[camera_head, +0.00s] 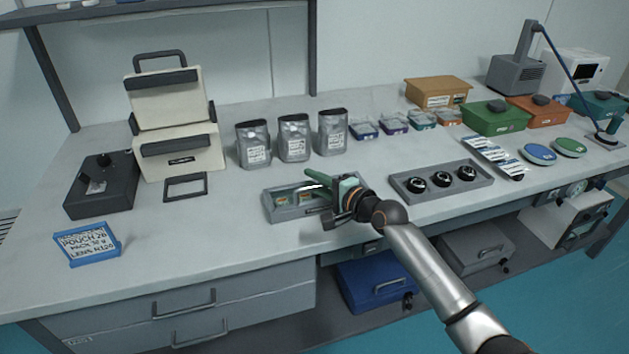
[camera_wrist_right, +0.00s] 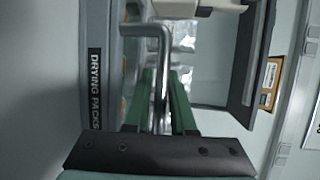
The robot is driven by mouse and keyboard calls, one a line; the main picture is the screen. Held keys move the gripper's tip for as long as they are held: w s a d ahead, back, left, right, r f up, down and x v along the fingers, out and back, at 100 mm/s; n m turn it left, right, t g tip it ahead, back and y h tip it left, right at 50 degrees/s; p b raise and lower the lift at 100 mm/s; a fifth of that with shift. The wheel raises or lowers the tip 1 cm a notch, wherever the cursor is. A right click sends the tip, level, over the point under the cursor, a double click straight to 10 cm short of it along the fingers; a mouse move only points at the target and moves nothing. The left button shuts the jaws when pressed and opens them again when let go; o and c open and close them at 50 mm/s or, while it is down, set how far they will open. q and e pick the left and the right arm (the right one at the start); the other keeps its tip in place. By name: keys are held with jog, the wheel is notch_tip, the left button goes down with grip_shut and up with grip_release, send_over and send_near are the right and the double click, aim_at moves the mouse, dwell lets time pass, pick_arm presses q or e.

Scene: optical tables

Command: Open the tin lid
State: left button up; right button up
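The tin (camera_head: 285,214) is a grey rectangular box on the bench, with a "DRYING PACKS" label (camera_wrist_right: 95,88) on its side in the right wrist view. Small green and orange packs show inside through its top; I cannot tell whether through a clear lid. A shiny bent metal handle (camera_wrist_right: 160,45) stands at the tin's top. My right gripper (camera_head: 312,180) reaches over the tin from the right. Its green fingers (camera_wrist_right: 161,90) lie on both sides of the handle and look shut on it. The lid's edge is partly hidden by the gripper. My left gripper is not in view.
Three silver pouches (camera_head: 294,140) stand behind the tin. A grey tray (camera_head: 405,192) with black round parts lies to the right. A dark frame (camera_head: 185,197) and a cream sealer (camera_head: 180,150) are to the left.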

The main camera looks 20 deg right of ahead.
grip_shut()
dwell(1.2)
